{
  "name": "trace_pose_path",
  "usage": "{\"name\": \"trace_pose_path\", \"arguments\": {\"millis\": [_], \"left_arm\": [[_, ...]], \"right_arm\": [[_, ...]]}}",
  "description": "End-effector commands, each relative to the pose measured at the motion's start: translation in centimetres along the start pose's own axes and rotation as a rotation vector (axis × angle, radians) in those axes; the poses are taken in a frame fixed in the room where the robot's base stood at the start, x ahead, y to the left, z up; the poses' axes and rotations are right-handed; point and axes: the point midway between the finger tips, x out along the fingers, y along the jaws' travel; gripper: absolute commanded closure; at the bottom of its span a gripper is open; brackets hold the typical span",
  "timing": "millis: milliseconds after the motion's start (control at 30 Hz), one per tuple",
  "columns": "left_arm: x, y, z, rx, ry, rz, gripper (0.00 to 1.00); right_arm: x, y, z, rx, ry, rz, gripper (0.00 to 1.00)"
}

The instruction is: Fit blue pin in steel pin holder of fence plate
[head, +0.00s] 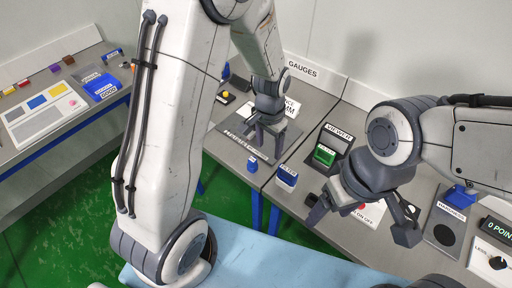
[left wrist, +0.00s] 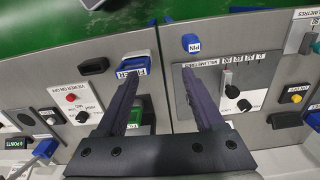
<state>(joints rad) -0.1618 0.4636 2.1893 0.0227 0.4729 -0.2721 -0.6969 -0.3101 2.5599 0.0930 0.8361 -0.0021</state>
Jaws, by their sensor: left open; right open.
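The small blue pin (head: 252,164), marked by a white PIN label, sits near the front edge of the bench, in front of the dark plate (head: 236,128). It also shows in the left wrist view (left wrist: 190,42), beyond and a little right of my left fingertips. My left gripper (head: 265,138) is open and empty above the dark plate, apart from the pin; its spread fingers show in the left wrist view (left wrist: 163,78). A grey upright piece (left wrist: 228,79) stands on the plate marked MILLIMETRES; I cannot tell whether it is the steel pin holder. My right gripper (head: 361,222) is open and empty.
A blue labelled block (head: 287,176) stands right of the pin, and a green block (head: 324,155) sits on the viewer panel. A hardness panel (head: 444,228) lies at the right. A second bench at the left holds a tray (head: 40,118). A gap separates the benches.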

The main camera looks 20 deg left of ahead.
Motion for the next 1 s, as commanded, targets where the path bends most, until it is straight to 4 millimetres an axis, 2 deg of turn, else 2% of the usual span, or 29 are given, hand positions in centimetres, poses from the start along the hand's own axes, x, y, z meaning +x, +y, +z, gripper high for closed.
{"name": "trace_pose_path", "arguments": {"millis": [33, 100, 200, 300, 767, 1000], "left_arm": [[0.8, -2.0, -0.1, -0.026, -0.013, 0.0, 0.3], [2.2, -4.1, -0.3, -0.044, -0.016, -0.003, 0.3], [3.8, -6.0, -0.3, -0.059, -0.018, -0.005, 0.3], [4.7, -6.9, -0.2, -0.065, -0.018, -0.006, 0.3], [5.2, -7.0, -0.2, -0.065, -0.018, -0.007, 0.3], [7.2, -7.0, -0.2, -0.065, -0.018, -0.006, 0.3]], "right_arm": [[-1.3, -0.1, -0.1, 0.0, 0.0, 0.0, 0.26], [-1.9, -0.1, -0.1, -0.001, 0.0, 0.0, 0.26], [-2.3, -0.2, -0.1, -0.001, 0.0, 0.0, 0.26], [-2.4, -0.2, -0.1, -0.001, 0.0, 0.0, 0.26], [-2.1, -0.1, -0.1, 0.0, 0.0, 0.0, 0.26], [-0.5, 0.0, 0.0, 0.002, 0.0, 0.0, 0.26]]}}
